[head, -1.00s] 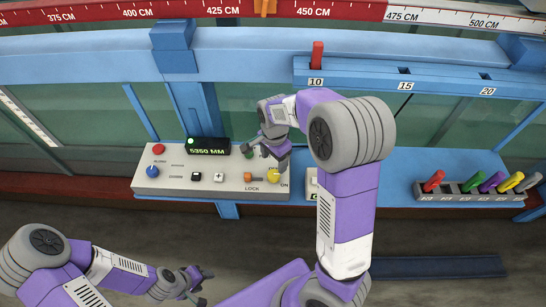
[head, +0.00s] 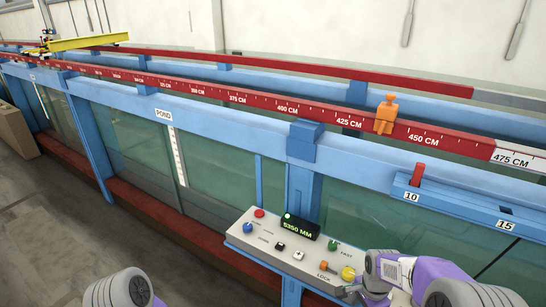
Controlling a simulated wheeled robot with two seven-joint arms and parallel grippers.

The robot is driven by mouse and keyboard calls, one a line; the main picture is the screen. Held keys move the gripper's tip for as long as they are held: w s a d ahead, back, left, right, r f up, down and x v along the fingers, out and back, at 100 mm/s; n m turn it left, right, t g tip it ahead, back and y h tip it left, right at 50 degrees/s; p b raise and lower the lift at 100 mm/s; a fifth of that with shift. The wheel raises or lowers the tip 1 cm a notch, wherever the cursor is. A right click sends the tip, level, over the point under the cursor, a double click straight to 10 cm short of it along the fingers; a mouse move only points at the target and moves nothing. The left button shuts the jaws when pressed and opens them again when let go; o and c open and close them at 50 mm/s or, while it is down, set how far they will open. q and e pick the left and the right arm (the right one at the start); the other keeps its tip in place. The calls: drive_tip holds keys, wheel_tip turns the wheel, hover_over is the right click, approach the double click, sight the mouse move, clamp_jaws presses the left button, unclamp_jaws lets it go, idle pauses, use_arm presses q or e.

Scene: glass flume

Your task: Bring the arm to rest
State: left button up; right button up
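My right arm comes in at the lower right. Its gripper (head: 352,291) is small and partly cut off by the bottom edge, close by the right end of the control panel (head: 262,248). Whether its fingers are open or touch the panel cannot be made out. The yellow knob (head: 348,273) and the orange lock switch (head: 323,266) show just above it. My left arm (head: 122,290) shows only as a grey and purple link at the bottom left; its gripper is out of the picture.
The panel's display (head: 298,227) reads 5350 MM with a lit green lamp. The blue-framed glass flume (head: 215,170) runs across the view. An orange pointer (head: 386,115) sits on the red scale rail. A red peg (head: 417,174) stands at slot 10.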

wheel_tip(320, 180, down, 10)
drive_tip(key=a+n+b, duration=0.1)
drive_tip(key=a+n, duration=0.2)
use_arm(q)
wheel_tip(320, 180, down, 7)
drive_tip(key=w+b, duration=0.1)
drive_tip(key=b, duration=0.4)
drive_tip(key=shift+w+r, duration=0.2)
drive_tip(key=shift+w, duration=0.1)
use_arm(e)
drive_tip(key=s+a+f+n+y, duration=0.2)
drive_tip(key=s+a+f+n, duration=0.2)
drive_tip(key=f, duration=0.5)
drive_tip(key=s+a+f+n+y, duration=0.2)
drive_tip(key=s+a+f+n, duration=0.2)
drive_tip(key=s+a+f, duration=0.4)
drive_tip(key=shift+s+a+f+n, duration=0.15)
drive_tip(key=shift+s+f+n, duration=0.3)
drive_tip(key=shift+s, duration=0.6)
